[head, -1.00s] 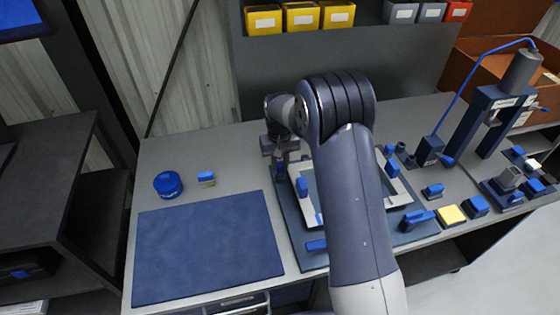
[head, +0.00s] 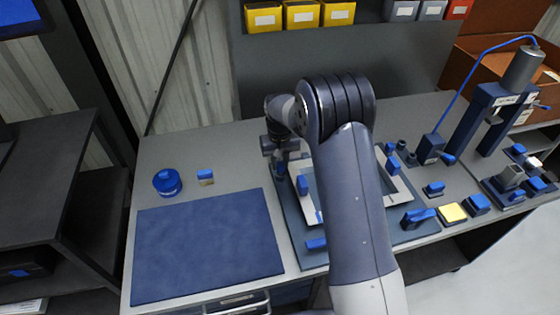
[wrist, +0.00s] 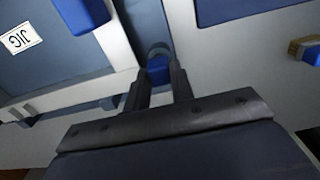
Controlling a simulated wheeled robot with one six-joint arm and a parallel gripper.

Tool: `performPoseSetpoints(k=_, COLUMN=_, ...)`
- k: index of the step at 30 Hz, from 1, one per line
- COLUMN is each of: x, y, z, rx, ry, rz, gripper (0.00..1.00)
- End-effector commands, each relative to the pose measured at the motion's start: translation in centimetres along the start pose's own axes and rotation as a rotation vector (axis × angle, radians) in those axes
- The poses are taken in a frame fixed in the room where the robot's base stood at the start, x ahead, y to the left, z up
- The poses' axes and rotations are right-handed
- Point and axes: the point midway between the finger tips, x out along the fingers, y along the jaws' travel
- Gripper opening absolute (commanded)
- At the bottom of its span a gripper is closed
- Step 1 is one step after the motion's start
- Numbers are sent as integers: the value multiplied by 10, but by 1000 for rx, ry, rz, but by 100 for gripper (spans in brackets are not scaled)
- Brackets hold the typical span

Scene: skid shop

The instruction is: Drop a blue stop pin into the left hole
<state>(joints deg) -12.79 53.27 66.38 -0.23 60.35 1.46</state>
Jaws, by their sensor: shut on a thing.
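My gripper (wrist: 160,82) is shut on a blue stop pin (wrist: 158,68) in the wrist view. Only the pin's blue top shows clearly between the fingertips. The pin is over the blue-grey base of the jig (wrist: 148,18), beside the pale frame (wrist: 118,58). A rounded edge shows just beyond the pin. I cannot tell whether the pin's lower end is in a hole. In the head view my gripper (head: 280,166) is at the jig's back left corner, and the left hole is not clearly visible there.
Blue clamps (head: 303,184) stand on the frame. A press (head: 505,100) and several small parts crowd the right side.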

Motion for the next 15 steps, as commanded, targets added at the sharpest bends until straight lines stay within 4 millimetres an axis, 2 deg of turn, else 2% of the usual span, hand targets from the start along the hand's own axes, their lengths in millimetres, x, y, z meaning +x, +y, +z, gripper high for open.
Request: performPoseSetpoints(k=15, x=5, y=0, z=0, rx=0, ry=0, rz=0, gripper=0)
